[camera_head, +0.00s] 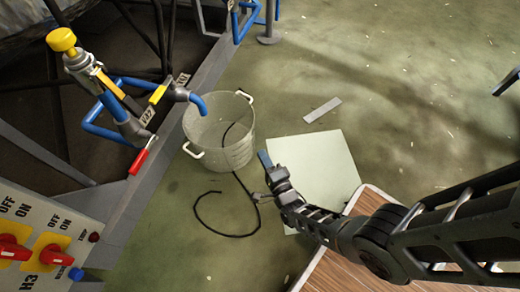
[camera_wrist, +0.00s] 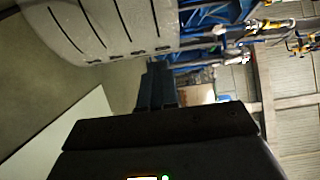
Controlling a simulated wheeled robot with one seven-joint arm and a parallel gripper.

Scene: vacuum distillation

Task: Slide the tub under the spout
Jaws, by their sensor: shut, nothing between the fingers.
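The tub (camera_head: 237,146) is a pale grey round bucket with two white handles, upright on the green floor. The blue spout (camera_head: 196,101) curves down from the pipework at the tub's left rim; in this view its tip overlaps the tub's upper left edge, and I cannot tell how far inside the rim it is. My gripper (camera_head: 265,160) is shut and empty, just right of the tub's lower right side. The wrist view shows the tub's wall (camera_wrist: 100,32) at the upper left, beyond my dark fingers (camera_wrist: 155,88); contact is unclear.
A black hose (camera_head: 200,215) runs from inside the tub and loops on the floor. A pale board (camera_head: 325,165) lies under my arm. A wooden-topped surface (camera_head: 335,268) is at lower right. A red-handled valve (camera_head: 140,158) and a switch panel (camera_head: 40,235) stand left.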

